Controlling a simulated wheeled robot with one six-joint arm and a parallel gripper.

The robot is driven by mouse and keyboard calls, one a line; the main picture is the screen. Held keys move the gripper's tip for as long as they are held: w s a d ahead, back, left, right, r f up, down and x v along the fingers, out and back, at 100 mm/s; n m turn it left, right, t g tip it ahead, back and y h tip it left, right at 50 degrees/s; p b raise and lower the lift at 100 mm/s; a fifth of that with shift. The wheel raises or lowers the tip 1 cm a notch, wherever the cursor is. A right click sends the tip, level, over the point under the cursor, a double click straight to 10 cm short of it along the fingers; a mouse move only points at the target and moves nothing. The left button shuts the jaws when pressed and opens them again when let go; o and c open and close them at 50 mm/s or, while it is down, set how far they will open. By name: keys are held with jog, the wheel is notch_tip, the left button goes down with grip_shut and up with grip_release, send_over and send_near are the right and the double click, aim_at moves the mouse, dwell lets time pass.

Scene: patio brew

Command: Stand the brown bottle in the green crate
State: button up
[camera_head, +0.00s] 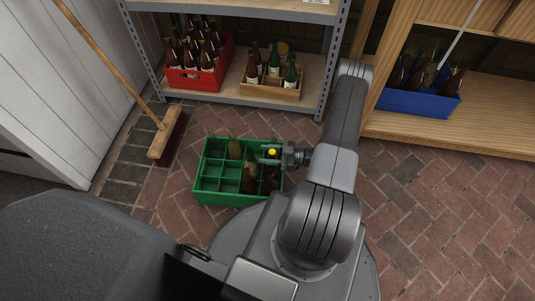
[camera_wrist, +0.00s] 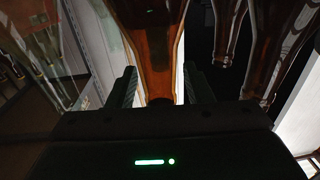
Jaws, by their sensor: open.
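The green crate (camera_head: 209,198) stands on the brick floor in the head view, with several bottles in its compartments and some empty cells at its left. My gripper (camera_head: 273,153) is over the crate's back right part, around a bottle top with a yellow cap (camera_head: 272,152). In the wrist view, a brown bottle (camera_wrist: 152,45) has its neck between the two open fingers (camera_wrist: 158,88). Its lower part is hidden in the head view by the crate and my gripper. I cannot tell whether it rests on the crate's bottom.
Other brown bottles (camera_head: 249,176) stand close by in the crate. A shelf (camera_head: 170,93) behind holds a red crate (camera_head: 190,81) and a wooden crate (camera_head: 270,92) of bottles. A blue crate (camera_head: 420,103) sits on the right shelf. A broom (camera_head: 165,140) leans at the left.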

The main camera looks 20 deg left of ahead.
jog(key=shift+r+p, duration=0.25)
jog(key=shift+p, duration=0.05)
jog(key=p+v, duration=0.1)
jog(key=v, duration=1.1)
jog(key=shift+p, duration=0.35)
jog(key=shift+f, duration=0.1)
jog(key=b+x, duration=0.2)
jog(key=x, duration=1)
jog(key=shift+f, duration=0.25)
jog(key=shift+r, duration=0.25)
jog(key=shift+f, duration=0.1)
